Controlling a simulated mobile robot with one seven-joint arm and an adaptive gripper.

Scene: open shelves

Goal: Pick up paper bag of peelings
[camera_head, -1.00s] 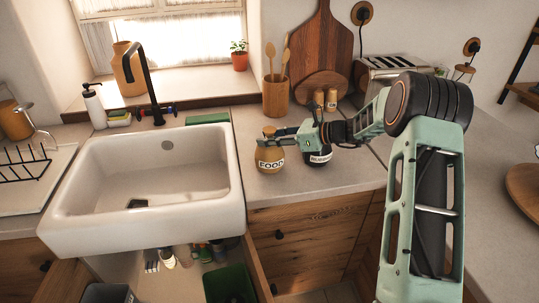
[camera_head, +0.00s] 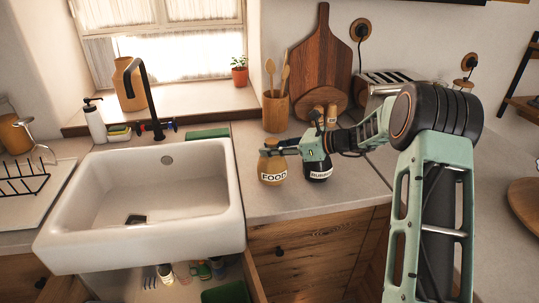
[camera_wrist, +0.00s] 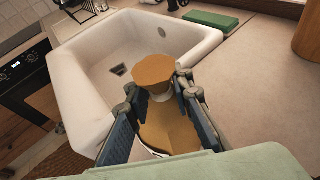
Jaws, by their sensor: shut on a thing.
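The paper bag of peelings (camera_head: 272,168) is a brown bag with a white FOOD label. It stands upright on the counter to the right of the sink. My gripper (camera_head: 278,148) is at its narrow neck, coming from the right. In the wrist view my gripper (camera_wrist: 160,97) has a blue-padded finger on each side of the neck, shut on it. The bag's flared tan top (camera_wrist: 153,71) shows above the fingers and its wider body (camera_wrist: 168,130) below. I cannot clearly tell whether its bottom touches the counter.
A black bag (camera_head: 318,170) with a white label stands close to the right, under my wrist. The white sink (camera_head: 225,205) is just left. Behind stand a utensil pot (camera_head: 275,112), cutting boards (camera_head: 325,60) and a toaster (camera_head: 378,84). An open drawer (camera_head: 252,278) juts out below.

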